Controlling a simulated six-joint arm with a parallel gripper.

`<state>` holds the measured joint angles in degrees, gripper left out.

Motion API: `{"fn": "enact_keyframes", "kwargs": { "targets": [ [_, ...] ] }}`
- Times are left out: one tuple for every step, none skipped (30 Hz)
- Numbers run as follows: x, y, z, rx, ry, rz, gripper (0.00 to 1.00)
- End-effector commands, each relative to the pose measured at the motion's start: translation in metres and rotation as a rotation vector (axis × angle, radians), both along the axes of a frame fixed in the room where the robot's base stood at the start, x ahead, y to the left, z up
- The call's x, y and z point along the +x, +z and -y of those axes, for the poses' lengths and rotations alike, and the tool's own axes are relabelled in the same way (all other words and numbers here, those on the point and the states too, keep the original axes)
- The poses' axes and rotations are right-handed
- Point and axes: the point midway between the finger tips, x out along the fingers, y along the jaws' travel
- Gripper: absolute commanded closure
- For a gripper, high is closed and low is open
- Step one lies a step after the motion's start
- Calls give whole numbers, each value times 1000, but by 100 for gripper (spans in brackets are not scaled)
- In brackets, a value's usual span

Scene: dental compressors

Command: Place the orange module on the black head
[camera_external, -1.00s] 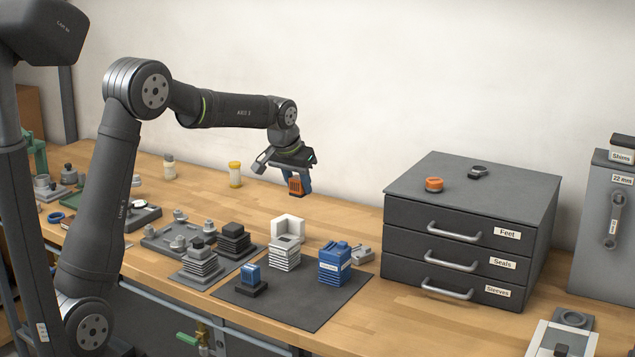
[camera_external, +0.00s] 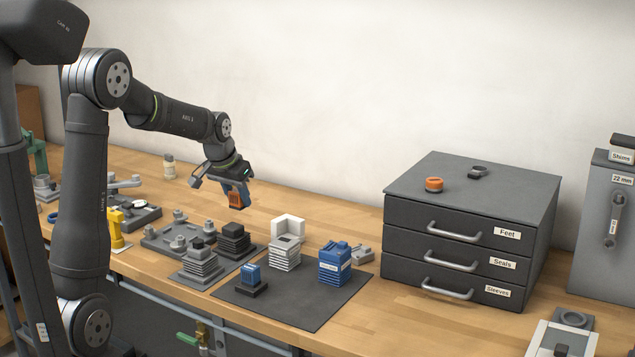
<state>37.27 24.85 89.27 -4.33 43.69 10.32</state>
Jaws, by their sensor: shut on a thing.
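My gripper (camera_external: 239,196) is shut on the orange module (camera_external: 235,201). Which of the two lies more nearly under the module in depth, I cannot tell.
A white finned block (camera_external: 285,253), a blue finned block (camera_external: 335,264) and a small blue module on a black base (camera_external: 251,279) stand on the dark mat (camera_external: 318,309). A grey drawer cabinet (camera_external: 472,220) stands to the right, with an orange cap (camera_external: 434,185) on top.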

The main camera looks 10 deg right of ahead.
Motion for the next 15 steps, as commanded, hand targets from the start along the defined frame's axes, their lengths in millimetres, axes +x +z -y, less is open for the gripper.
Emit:
{"fn": "enact_keyframes", "kwargs": {
  "targets": [
    [10,-7,-5,1,4,-2,91],
    [14,-9,-7,0,4,0,91],
    [20,-13,-9,0,3,0,91],
    [23,-15,-10,0,3,0,91],
    [25,-16,-11,-1,2,-1,91],
    [28,-18,-12,-1,1,0,91],
    [29,-19,-13,-1,0,1,91],
    [30,-20,-14,-1,0,1,91],
    [31,-21,-14,0,-1,0,91],
    [31,-24,-14,0,-1,0,91],
    [31,-26,-14,1,-1,0,91],
    [31,-31,-14,1,-1,0,91],
    [30,-35,-14,1,0,-1,91],
    [30,-40,-14,1,0,-2,91],
    [30,-46,-14,0,0,-1,91]
  ]
}}
